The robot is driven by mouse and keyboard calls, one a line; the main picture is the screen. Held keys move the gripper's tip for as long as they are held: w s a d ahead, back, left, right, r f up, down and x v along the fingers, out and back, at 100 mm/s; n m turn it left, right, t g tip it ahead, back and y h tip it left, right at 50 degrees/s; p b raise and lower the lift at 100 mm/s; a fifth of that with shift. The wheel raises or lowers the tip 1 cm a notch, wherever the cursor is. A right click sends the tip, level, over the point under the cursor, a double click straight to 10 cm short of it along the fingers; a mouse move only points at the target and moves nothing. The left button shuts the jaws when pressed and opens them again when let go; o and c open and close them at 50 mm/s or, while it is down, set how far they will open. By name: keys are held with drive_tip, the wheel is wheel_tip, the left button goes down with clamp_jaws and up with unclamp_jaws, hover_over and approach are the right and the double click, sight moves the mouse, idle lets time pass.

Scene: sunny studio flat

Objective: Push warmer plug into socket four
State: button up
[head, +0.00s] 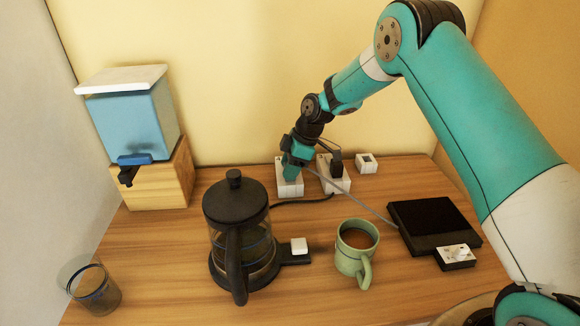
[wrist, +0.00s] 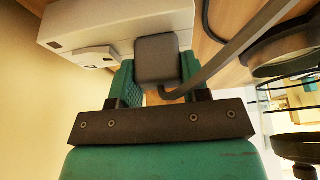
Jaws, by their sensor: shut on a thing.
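My gripper (head: 292,168) is shut on a dark grey plug (wrist: 158,60), which sits between its green fingertips in the wrist view. A grey cable (head: 355,200) runs from the gripper towards the flat black warmer (head: 432,222) on the right. The gripper points down at the left white socket block (head: 290,189). In the wrist view the plug is right at this block (wrist: 100,25). I cannot tell how far the plug is in, and its pins are hidden. Socket numbers are not readable.
Another white socket block (head: 336,185) just right holds a black plug (head: 336,164). A small white block (head: 366,163) stands beyond it. A French press (head: 238,235), green mug (head: 355,250), glass (head: 95,290) and blue dispenser (head: 135,120) stand around. Wood is clear at front centre.

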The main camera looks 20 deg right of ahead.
drive_tip(key=shift+s+f, duration=0.1)
drive_tip(key=shift+f, duration=0.2)
drive_tip(key=o, duration=0.8)
drive_tip(key=shift+o, duration=0.9)
drive_tip(key=shift+r, duration=0.1)
drive_tip(key=o, duration=0.3)
drive_tip(key=shift+r, duration=0.1)
drive_tip(key=shift+w+r, duration=0.15)
drive_tip(key=shift+w, duration=0.1)
drive_tip(key=shift+c, duration=0.4)
